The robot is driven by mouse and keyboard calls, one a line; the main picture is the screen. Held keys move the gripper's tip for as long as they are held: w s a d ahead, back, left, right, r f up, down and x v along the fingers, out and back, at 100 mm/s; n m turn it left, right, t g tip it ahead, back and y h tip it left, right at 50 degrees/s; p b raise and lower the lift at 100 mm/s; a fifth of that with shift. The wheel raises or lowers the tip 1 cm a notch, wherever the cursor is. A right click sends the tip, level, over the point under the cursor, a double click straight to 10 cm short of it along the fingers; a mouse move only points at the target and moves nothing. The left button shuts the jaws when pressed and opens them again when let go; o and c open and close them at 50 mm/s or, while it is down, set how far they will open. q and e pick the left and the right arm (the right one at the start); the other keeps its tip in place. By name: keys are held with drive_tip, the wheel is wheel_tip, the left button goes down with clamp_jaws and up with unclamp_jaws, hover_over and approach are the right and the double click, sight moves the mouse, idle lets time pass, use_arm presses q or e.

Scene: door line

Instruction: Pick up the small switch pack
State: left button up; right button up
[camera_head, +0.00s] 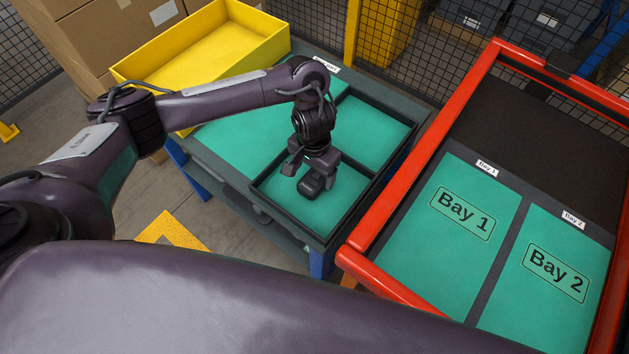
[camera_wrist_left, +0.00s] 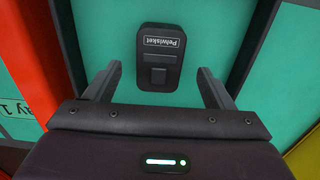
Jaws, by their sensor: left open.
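The small switch pack (camera_head: 311,184) is a dark box lying on the green floor of the near compartment of a black-framed tray (camera_head: 284,209). In the left wrist view the pack (camera_wrist_left: 160,45) shows a label reading "Pelwisket", upside down, and a raised square switch. My left gripper (camera_head: 312,174) points down just above the pack, open and empty. In the wrist view its two fingers (camera_wrist_left: 160,78) stand apart to either side of the pack's near end, with green showing between. My right gripper is out of view.
A yellow bin (camera_head: 200,52) stands at the back left of the table. A red-framed rack (camera_head: 420,150) with green panels marked Bay 1 (camera_head: 463,212) and Bay 2 (camera_head: 556,271) stands to the right. The tray's raised black walls surround the pack. The compartment behind (camera_head: 372,130) looks empty.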

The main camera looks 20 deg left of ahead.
sight(314, 179)
use_arm(q)
wheel_tip(314, 179, down, 4)
drive_tip(key=shift+f+b, duration=0.15)
drive_tip(key=shift+b, duration=0.15)
drive_tip(key=c, duration=1.1)
